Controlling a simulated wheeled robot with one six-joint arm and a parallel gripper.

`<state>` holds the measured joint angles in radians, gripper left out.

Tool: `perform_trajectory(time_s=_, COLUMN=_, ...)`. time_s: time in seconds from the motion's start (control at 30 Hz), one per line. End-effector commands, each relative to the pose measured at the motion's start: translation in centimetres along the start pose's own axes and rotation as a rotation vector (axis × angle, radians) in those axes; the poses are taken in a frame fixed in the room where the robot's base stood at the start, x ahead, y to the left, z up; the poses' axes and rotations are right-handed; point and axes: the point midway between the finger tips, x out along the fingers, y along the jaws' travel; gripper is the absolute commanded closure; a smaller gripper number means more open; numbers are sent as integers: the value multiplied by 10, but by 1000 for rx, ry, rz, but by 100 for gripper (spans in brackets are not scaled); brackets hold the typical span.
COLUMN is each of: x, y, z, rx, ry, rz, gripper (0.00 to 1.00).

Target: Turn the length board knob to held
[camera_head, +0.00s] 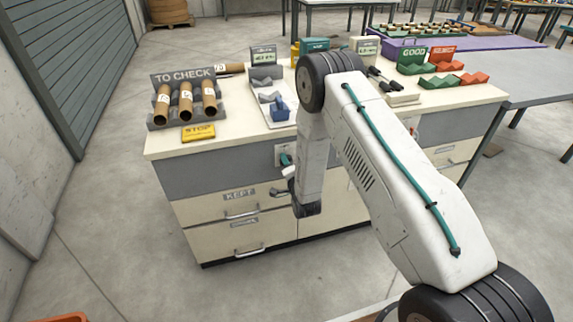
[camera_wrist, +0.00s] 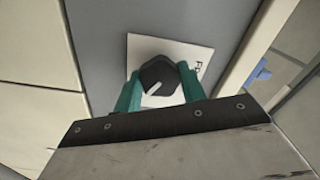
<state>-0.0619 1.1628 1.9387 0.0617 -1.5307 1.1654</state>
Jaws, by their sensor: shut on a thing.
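The length board knob (camera_wrist: 158,80) is a black dial with a white pointer line. It sits on a white plate (camera_wrist: 144,48) on the grey front panel, with dark lettering partly showing at the plate's right side. My gripper (camera_wrist: 160,92) has its two teal fingers on either side of the knob and is shut on it. In the head view my gripper (camera_head: 286,163) is at the front panel of the bench, beside the white plate (camera_head: 280,150). The knob itself is hidden there. I cannot read the full lettering on the plate.
The cream bench (camera_head: 232,162) carries a TO CHECK rack (camera_head: 160,121) of cardboard tubes, a yellow STOP block (camera_head: 198,132) and a blue item (camera_head: 279,110) on a white board. Drawers with handles (camera_head: 241,213) are below my gripper. Green and red trays (camera_head: 442,81) stand at right.

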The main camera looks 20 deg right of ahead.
Motion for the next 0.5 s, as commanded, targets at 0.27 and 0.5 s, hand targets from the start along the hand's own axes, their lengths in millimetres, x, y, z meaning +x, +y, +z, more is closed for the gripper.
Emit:
perform_trajectory(time_s=0.27, x=0, y=0, z=0, rx=1, ry=1, rz=-1, gripper=43)
perform_trajectory(time_s=0.5, x=0, y=0, z=0, rx=0, ry=1, rz=0, gripper=38)
